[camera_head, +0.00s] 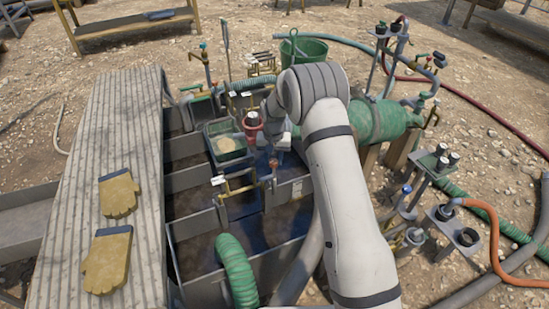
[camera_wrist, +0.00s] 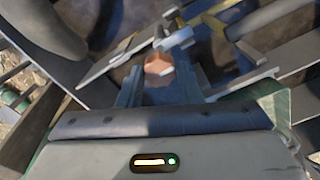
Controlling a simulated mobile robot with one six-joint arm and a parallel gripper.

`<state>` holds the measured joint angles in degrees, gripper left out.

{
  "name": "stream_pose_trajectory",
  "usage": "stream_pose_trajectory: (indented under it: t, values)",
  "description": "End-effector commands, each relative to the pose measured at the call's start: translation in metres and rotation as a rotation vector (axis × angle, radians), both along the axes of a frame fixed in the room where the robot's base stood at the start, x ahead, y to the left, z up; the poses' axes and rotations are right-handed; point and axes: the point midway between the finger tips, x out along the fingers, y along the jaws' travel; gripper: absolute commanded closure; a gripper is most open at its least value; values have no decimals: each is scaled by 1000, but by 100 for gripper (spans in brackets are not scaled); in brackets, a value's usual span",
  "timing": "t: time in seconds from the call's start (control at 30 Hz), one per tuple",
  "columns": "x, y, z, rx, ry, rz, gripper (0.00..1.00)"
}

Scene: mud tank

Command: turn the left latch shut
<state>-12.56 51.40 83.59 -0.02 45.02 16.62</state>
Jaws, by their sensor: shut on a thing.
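In the wrist view my gripper (camera_wrist: 158,78) has its two bluish fingers on either side of a small orange-red knob, the end of the left latch (camera_wrist: 158,65). The fingers are closed on it; the contact itself is blurred. In the head view my gripper (camera_head: 277,140) reaches down over the tank's middle wall, partly hidden by my arm. A small red-topped upright piece (camera_head: 273,164) stands just below it, beside a yellow bar (camera_head: 238,184). How far the latch is turned cannot be told.
A plank walkway (camera_head: 90,170) with yellow gloves (camera_head: 118,193) lies left. A green tank (camera_head: 385,121) and pipes stand right. A green hose (camera_head: 236,270) enters the tank.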

Motion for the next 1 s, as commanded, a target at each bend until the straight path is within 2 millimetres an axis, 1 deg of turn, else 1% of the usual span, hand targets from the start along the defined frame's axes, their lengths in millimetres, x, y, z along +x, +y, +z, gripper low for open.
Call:
stream_pose_trajectory:
  t: [0.03,0.2,0.23,0.47,0.67,0.77,0.87,1.0]
  values:
    - [4,0,4,2,-13,-1,91]
    - [4,0,4,2,-13,0,91]
    - [4,0,4,2,-13,0,66]
    - [2,0,2,2,-6,1,47]
    - [1,1,1,1,-3,2,46]
    - [1,1,5,1,-3,2,46]
    - [1,1,17,1,-3,2,46]
    - [2,1,43,1,-5,2,46]
